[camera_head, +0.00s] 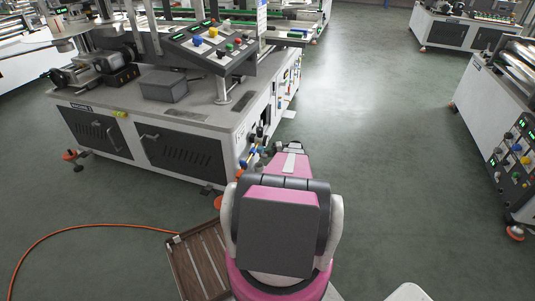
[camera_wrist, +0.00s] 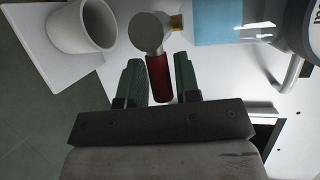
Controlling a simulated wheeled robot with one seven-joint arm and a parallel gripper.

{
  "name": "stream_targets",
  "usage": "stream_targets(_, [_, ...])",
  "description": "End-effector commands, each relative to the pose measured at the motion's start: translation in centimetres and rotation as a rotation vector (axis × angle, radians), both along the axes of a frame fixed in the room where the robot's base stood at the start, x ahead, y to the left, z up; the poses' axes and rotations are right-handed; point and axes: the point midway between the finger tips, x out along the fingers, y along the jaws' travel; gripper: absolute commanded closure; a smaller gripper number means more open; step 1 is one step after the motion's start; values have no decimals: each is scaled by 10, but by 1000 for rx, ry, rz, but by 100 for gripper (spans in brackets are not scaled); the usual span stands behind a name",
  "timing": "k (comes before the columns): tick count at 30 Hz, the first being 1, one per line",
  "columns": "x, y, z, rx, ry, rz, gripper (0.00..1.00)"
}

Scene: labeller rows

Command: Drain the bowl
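In the wrist view, a clear bowl (camera_wrist: 222,28) holding pale blue liquid lies across the top right. A brass fitting (camera_wrist: 176,22) joins it to a round grey metal valve body (camera_wrist: 147,32). A red handle (camera_wrist: 158,80) extends from the valve body toward my gripper (camera_wrist: 158,75). My gripper's two dark green fingers are apart, one on each side of the red handle, with narrow gaps showing. In the head view my arm reaches to the machine's right side and mostly hides the gripper.
A white cup (camera_wrist: 82,27) stands on a white plate (camera_wrist: 38,45) at the wrist view's upper left. A grey curved tube (camera_wrist: 292,72) is at right. In the head view, the machine (camera_head: 160,118) stands left, a brown slatted platform (camera_head: 202,262) lies below, and open floor (camera_head: 370,110) is right.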

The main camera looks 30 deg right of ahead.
Motion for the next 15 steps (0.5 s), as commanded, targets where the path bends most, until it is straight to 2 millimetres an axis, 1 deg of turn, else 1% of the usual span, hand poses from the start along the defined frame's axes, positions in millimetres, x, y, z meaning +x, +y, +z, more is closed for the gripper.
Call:
stream_targets(7, [1, 1, 0, 0, 0, 0, 70])
stream_targets(8, [1, 1, 0, 0, 0, 0, 73])
stream_targets(9, [1, 1, 0, 0, 0, 0, 86])
stream_targets(10, [1, 1, 0, 0, 0, 0, 96])
stream_targets(11, [1, 1, 0, 0, 0, 0, 100])
stream_targets(15, [1, 1, 0, 0, 0, 0, 100])
